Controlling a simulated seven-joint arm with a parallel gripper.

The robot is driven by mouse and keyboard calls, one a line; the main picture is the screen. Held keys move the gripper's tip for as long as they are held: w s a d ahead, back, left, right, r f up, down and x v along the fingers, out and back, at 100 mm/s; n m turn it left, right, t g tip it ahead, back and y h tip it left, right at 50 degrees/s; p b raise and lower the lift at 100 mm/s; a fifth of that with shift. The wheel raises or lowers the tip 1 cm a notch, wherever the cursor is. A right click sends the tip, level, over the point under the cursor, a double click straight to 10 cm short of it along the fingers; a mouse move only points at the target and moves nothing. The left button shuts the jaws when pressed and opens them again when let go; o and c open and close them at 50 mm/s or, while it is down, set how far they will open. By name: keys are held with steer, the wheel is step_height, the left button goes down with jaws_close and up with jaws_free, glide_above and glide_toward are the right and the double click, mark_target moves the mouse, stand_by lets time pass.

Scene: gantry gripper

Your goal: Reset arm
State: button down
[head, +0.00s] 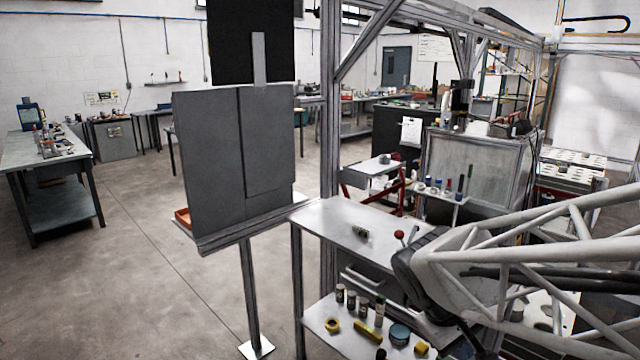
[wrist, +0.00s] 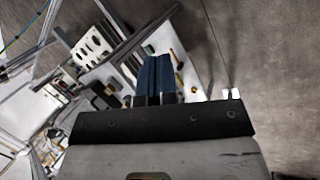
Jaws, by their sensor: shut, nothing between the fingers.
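My gripper (wrist: 155,60) shows in the wrist view as two dark blue fingers side by side, pressed together with nothing between them. It points over a pale surface (wrist: 192,84) with small items on it. In the head view my white truss-like arm comes in from the right and bends down at a dark joint in front of the workbench (head: 345,232). The gripper's fingers cannot be made out in the head view.
A grey panel stand (head: 215,150) stands left of the bench. Open floor (head: 120,270) lies further left.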

steer(key=s+a+r+m+t+y, duration=0.2)
steer(key=s+a+r+m+y, duration=0.1)
steer(key=s, duration=0.5)
steer(key=shift+s+a+r+m+t+y, duration=0.35)
steer(key=shift+a+m+y, duration=0.25)
steer(key=shift+a+y, duration=0.3)
